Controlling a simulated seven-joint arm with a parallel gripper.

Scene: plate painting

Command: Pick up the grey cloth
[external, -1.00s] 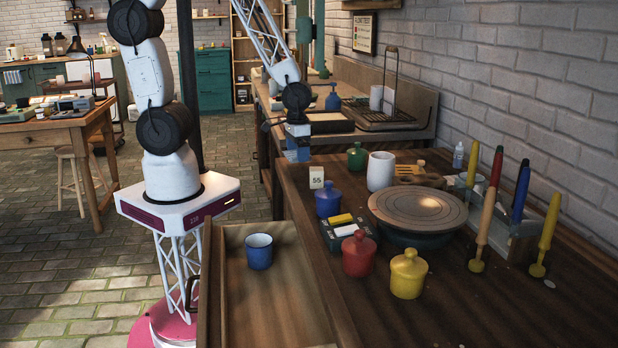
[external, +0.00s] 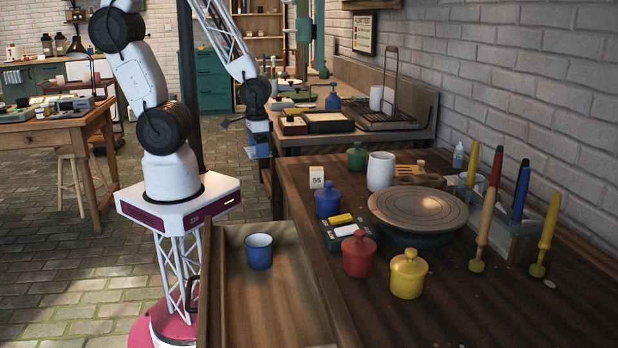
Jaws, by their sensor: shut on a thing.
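My gripper (external: 258,153) hangs pointing down in the external view, just left of the dark table's far left corner. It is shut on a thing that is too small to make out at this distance. I cannot pick out the grey cloth with certainty, either in the jaws or on the table.
The table holds a turntable (external: 420,208), red (external: 359,255), yellow (external: 409,275) and blue (external: 328,200) lidded jars, a white mug (external: 381,171) and upright brushes (external: 520,193). A blue cup (external: 259,252) sits in the wooden tray (external: 300,303). The back bench (external: 350,143) stands behind.

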